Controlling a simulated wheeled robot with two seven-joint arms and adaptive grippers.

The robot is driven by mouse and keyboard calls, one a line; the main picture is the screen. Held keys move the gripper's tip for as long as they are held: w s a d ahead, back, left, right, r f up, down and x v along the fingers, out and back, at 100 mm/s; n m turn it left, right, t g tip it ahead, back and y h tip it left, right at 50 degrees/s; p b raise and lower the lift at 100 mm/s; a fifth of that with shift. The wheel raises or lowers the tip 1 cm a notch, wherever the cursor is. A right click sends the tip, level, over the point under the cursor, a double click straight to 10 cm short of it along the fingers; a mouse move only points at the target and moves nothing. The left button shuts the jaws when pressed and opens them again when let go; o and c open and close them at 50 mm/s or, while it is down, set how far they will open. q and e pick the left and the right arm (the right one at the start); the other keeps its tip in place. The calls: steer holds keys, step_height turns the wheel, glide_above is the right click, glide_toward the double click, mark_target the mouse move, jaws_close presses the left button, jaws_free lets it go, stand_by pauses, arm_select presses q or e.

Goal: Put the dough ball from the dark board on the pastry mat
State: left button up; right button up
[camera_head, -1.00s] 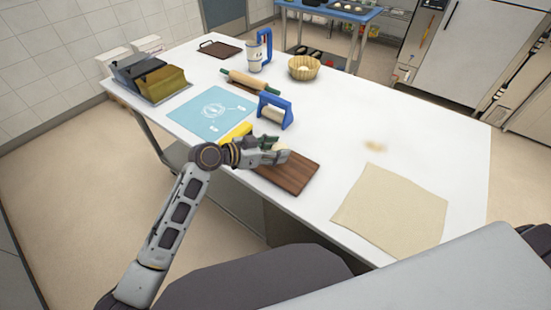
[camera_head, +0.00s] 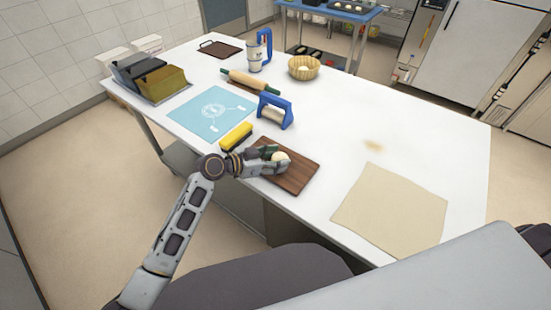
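The pale dough ball (camera_head: 281,157) is at the dark wooden board (camera_head: 297,181), near its upper left part. My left gripper (camera_head: 277,159) is low over the board, with its fingers on either side of the ball. Whether the fingers press on the ball is too small to tell. The blue pastry mat (camera_head: 195,119) lies flat on the white table, up and left of the board, with a white print. My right gripper is not in view.
A beige cloth (camera_head: 390,210) lies at right. The table's right middle is mostly clear.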

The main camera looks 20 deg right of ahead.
arm_select(q)
steer(key=shift+o, duration=1.2)
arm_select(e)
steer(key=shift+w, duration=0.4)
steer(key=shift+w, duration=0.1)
arm_select(q)
steer(key=shift+f, duration=0.15)
steer(key=shift+s+a, duration=0.2)
steer(key=shift+a, duration=0.55)
steer(key=v, duration=0.1)
steer(key=b+v, duration=0.1)
steer(key=v, duration=0.1)
steer(key=shift+w+a+r, duration=0.15)
steer(key=shift+r, duration=0.25)
steer(key=v, duration=0.6)
steer(key=shift+a+r+b, duration=0.2)
steer(key=shift+b, duration=0.15)
steer(key=shift+v, duration=1.15)
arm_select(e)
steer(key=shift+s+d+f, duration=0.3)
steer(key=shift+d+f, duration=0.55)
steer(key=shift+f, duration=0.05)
